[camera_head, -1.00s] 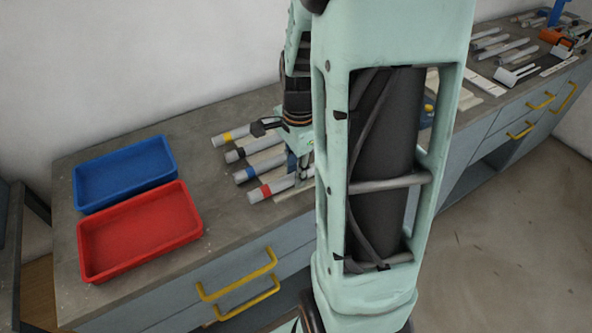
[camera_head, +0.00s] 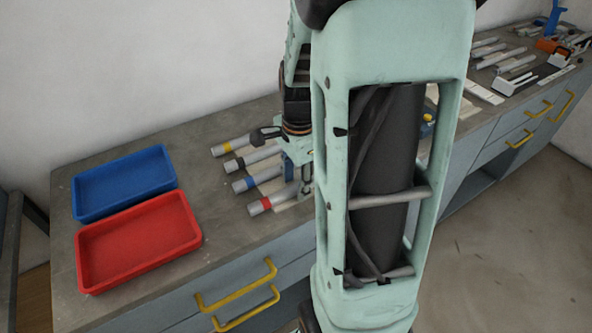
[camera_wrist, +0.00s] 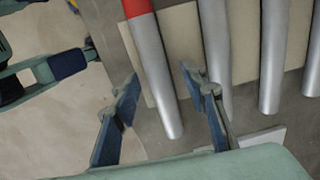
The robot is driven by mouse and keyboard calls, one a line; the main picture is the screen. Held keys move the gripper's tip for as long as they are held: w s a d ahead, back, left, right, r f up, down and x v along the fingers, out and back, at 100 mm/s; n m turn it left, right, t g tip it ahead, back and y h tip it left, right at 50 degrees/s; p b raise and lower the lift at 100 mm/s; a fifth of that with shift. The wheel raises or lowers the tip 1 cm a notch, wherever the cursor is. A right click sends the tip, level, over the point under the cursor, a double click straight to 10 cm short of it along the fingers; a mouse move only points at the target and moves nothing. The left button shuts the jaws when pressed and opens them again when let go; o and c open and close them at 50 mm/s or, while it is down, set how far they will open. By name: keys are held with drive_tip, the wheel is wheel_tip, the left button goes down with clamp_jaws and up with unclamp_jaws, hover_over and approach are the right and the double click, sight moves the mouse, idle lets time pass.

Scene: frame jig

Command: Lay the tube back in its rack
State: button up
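The red-banded tube (camera_wrist: 158,75) is a grey cylinder lying nearest the bench's front edge in the head view (camera_head: 262,206). In the wrist view it passes between the two spread fingers of my gripper (camera_wrist: 160,78), with gaps on both sides. My gripper is open and also shows beside that tube in the head view (camera_head: 303,184). The pale rack strip (camera_wrist: 185,45) lies under the tubes. Blue-banded (camera_head: 242,186), dark-banded (camera_head: 237,167) and yellow-banded (camera_head: 229,147) tubes lie alongside, roughly parallel. My arm hides their right ends in the head view.
A blue tray (camera_head: 158,189) and a red tray (camera_head: 186,249) stand empty on the bench's left. Other tubes and tools lie at the far right end, including an orange item (camera_head: 549,46). Yellow-handled drawers (camera_head: 236,287) face the front.

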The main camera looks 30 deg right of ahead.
wheel_tip(320, 180, up, 12)
drive_tip(key=shift+s+f, duration=0.15)
drive_tip(key=shift+s, duration=0.25)
